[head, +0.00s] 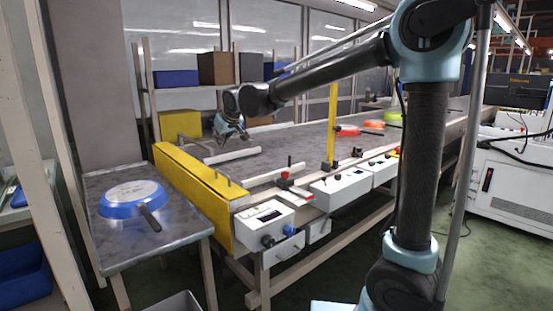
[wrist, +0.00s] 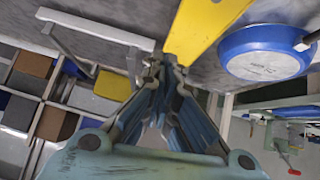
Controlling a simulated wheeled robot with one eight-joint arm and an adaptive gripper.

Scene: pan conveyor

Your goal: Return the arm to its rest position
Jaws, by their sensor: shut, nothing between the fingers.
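My gripper (head: 232,136) is above the far left end of the conveyor, near the yellow end plate. In the wrist view my gripper (wrist: 155,68) shows its fingers together with nothing held. My arm reaches out from the right of the head view, its forearm stretched to the left. No object touches the gripper.
A blue pan (head: 132,199) lies upside down on the grey side table (head: 182,232); it also shows in the wrist view (wrist: 264,62). The yellow end plate (head: 198,180) borders the conveyor (head: 290,142). Orange and green pans (head: 373,124) sit farther along. Control boxes (head: 340,188) line the front.

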